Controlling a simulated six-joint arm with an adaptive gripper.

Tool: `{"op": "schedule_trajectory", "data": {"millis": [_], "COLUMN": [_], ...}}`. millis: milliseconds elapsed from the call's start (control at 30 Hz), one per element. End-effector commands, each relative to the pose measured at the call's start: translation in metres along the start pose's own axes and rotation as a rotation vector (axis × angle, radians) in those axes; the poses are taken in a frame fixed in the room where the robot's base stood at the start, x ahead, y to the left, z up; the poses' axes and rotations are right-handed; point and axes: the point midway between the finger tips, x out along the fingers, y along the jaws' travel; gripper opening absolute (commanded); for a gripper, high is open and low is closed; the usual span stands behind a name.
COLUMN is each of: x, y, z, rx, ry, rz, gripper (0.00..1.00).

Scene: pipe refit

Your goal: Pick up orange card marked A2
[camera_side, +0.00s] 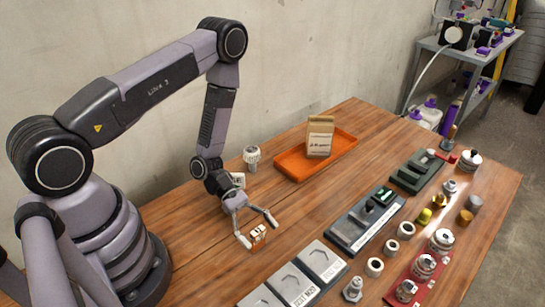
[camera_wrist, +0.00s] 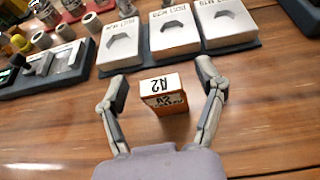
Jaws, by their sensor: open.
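The orange card marked A2 (camera_wrist: 168,104) is a small block with a white top edge. In the wrist view it stands on the table between the two fingers of my gripper (camera_wrist: 162,82), with a gap on each side. The A2 lettering appears upside down there. In the side view the card (camera_side: 257,240) shows small between the fingertips of my gripper (camera_side: 257,229). My gripper is open and low over the wooden table. I cannot tell the exact height of the fingertips.
Grey blocks with hexagonal recesses (camera_side: 320,261) lie near the card. A dark tray (camera_side: 364,222) and several metal fittings stand to the right. An orange tray (camera_side: 290,163) holds a brown packet (camera_side: 319,138) behind. A white knobbed part (camera_side: 251,157) stands near my arm.

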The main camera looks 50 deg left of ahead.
Motion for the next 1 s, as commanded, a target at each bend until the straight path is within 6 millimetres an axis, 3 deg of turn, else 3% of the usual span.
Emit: {"op": "schedule_trajectory", "data": {"millis": [167,567,1000], "x": [-0.0001,-0.0004,-0.0035], "y": [0.0003,0.0002,0.0007], "z": [0.0001,0.0002,0.0076], "rx": [0.000,0.000,0.002], "ry": [0.000,0.000,0.000], "rz": [0.001,0.001,0.001], "gripper": [0.70,0.18,0.18]}}
